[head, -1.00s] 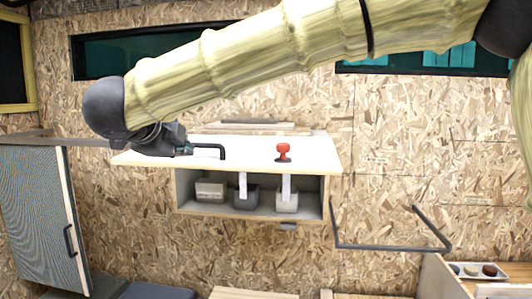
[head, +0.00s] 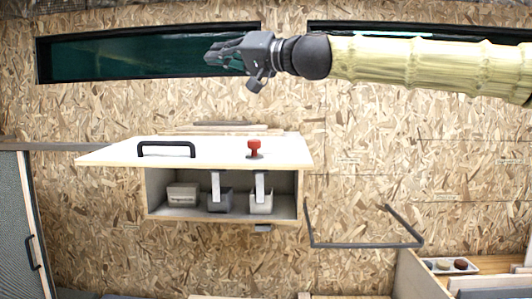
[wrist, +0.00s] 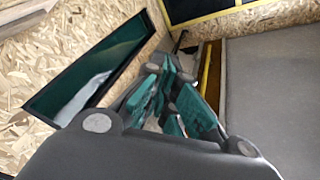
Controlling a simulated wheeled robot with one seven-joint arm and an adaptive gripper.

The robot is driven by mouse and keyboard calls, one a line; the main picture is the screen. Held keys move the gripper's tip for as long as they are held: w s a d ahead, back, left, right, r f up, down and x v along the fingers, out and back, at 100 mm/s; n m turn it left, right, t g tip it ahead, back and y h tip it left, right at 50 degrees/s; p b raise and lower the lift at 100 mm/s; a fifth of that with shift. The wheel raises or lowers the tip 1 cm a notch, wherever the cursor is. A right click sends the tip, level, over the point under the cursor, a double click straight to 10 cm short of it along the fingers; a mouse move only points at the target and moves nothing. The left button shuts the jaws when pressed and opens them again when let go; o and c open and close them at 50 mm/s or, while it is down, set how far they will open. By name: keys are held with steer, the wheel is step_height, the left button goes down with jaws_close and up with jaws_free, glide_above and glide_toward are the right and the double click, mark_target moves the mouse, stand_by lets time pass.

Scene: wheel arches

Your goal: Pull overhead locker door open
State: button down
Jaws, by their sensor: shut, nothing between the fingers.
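The overhead locker (head: 152,212) is fixed to the wall in the head view. Its white door (head: 220,151) is raised and sticks out about level above the open front. The black door handle (head: 166,148) is on the left of the door, and a red knob (head: 254,149) stands on the right. My gripper (head: 212,60) is above and apart from the door, in front of the left window, pointing left. Its fingers are shut and empty. In the wrist view my gripper (wrist: 178,95) shows green finger pads, with no locker in sight.
Several bins, such as a grey bin (head: 220,201), stand inside the locker. A grey bar frame (head: 364,244) sticks out at the right. A tall cabinet door (head: 20,225) is at the left. A dark window (head: 120,52) lies behind my gripper.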

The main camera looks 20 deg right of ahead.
steer(key=s+d+f+n+g+b, duration=0.1)
steer(key=s+d+f+n+g, duration=0.3)
steer(key=d+f+n, duration=0.4)
steer(key=s+d+f+n+g+b, duration=0.1)
steer(key=s+d+f+n+g, duration=0.45)
steer(key=d, duration=0.45)
steer(key=t+p, duration=0.2)
steer(key=p, duration=0.3)
glide_above(266, 163)
step_height(266, 163, down, 3)
steer(key=shift+f+g+y, duration=0.1)
steer(key=shift+g+y, duration=0.15)
steer(key=shift+y, duration=0.05)
step_height(266, 163, down, 3)
steer(key=shift+w+r+p, duration=0.1)
steer(key=shift+p, duration=0.75)
steer(key=shift+d+f, duration=0.2)
steer(key=shift+f, duration=0.5)
steer(key=shift+a, duration=0.2)
steer(key=shift+n, duration=0.25)
